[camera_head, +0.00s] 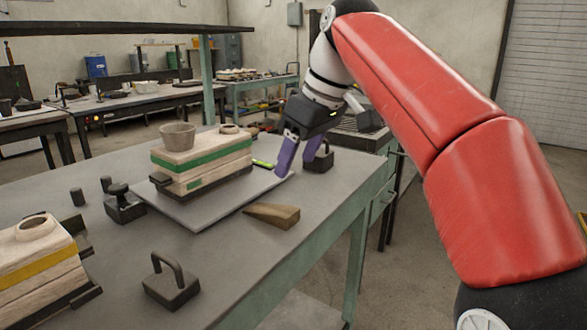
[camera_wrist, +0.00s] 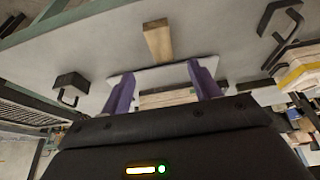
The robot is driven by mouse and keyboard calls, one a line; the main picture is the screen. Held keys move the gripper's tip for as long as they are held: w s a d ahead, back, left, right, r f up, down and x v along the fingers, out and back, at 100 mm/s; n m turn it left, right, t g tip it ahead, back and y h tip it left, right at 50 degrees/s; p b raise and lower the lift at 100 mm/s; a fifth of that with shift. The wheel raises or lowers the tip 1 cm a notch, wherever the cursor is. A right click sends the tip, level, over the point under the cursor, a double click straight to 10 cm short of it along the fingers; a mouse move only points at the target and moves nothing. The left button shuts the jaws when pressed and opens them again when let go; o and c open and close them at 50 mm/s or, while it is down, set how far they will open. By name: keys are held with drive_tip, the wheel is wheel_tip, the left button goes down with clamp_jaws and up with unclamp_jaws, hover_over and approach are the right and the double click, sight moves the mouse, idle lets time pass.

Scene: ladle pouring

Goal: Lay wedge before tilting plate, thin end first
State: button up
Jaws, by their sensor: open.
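The brown wooden wedge (camera_head: 272,215) lies on the table just off the near right edge of the flat grey plate (camera_head: 205,210). Its thin end appears to point left, toward the plate, with the thick end at right. The plate carries a green-banded mold (camera_head: 202,165) with a grey cup on top. My gripper (camera_head: 295,172) is above the plate's right end, behind the wedge, with its purple fingers apart. In the wrist view the wedge (camera_wrist: 158,40) is beyond the open fingers (camera_wrist: 161,70), and nothing is between them. The plate (camera_wrist: 150,78) is partly hidden by the fingers.
A bright green bar (camera_head: 263,163) lies on the plate near my gripper. A yellow-banded mold (camera_head: 40,262) stands front left. The table right of the wedge is clear.

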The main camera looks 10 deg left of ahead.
drive_tip(key=s+d+f+m+t+h, duration=0.1)
drive_tip(key=s+d+f+m+t, duration=0.1)
drive_tip(key=s+d+f+m, duration=0.45)
drive_tip(key=s+d+f+m+t+h, duration=0.1)
drive_tip(key=s+d+f+m, duration=0.15)
drive_tip(key=d, duration=0.65)
drive_tip(key=s+d+f+m+h, duration=0.1)
drive_tip(key=s+d+f+m, duration=0.1)
drive_tip(key=s+d+f, duration=0.3)
drive_tip(key=s+d+f+m+t+h, duration=0.1)
drive_tip(key=s+d+f, duration=0.4)
drive_tip(key=f, duration=0.6)
drive_tip(key=shift+f+m, duration=0.15)
drive_tip(key=shift+m, duration=0.65)
